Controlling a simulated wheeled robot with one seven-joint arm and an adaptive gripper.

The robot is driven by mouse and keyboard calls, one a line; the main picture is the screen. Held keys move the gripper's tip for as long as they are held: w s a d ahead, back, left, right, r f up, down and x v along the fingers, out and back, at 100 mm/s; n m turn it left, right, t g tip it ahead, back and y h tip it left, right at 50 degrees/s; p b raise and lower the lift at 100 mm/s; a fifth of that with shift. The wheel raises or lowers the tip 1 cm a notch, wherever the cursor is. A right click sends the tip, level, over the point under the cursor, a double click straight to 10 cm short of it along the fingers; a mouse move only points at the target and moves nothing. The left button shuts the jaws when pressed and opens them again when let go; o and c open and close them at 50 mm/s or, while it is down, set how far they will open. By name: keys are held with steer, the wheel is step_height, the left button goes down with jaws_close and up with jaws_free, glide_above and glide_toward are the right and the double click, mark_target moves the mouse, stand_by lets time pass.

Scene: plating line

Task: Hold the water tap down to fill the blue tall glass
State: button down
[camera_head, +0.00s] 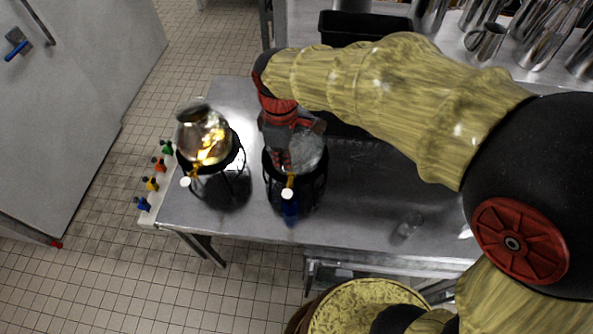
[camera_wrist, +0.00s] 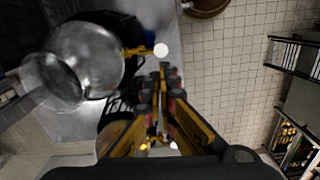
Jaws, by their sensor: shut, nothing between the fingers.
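The water dispenser (camera_head: 305,152) is a clear round vessel on a black stand. Its yellow tap has a white knob (camera_head: 288,194). The blue tall glass (camera_head: 290,212) stands below that tap, small and dark in the head view; I cannot tell its fill level. In the wrist view a clear vessel (camera_wrist: 85,55) is at left, with the tap's white knob (camera_wrist: 161,50) just ahead of the fingertips. My gripper (camera_wrist: 164,72) is shut and empty, its tips close to the knob; I cannot tell whether they touch it. In the head view the arm partly covers the dispenser.
A second dispenser with amber liquid (camera_head: 204,138) stands close on the left. Coloured small taps or knobs (camera_head: 152,184) line the table's left edge. A clear glass (camera_head: 408,226) stands on the right of the steel table (camera_head: 355,195). Metal pitchers (camera_head: 485,42) stand behind.

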mark_target(286, 196)
steer(key=shift+n, duration=0.7)
steer(key=f, duration=0.4)
steer(key=f+p, duration=0.1)
steer(key=f, duration=0.4)
steer(key=s+f, duration=0.1)
steer(key=f, duration=0.3)
steer(key=shift+f, duration=0.35)
steer(key=shift+f, duration=0.1)
steer(key=shift+f, duration=0.1)
steer(key=shift+s+t+b, duration=0.2)
steer(key=shift+t+b, duration=0.2)
steer(key=shift+f, duration=0.1)
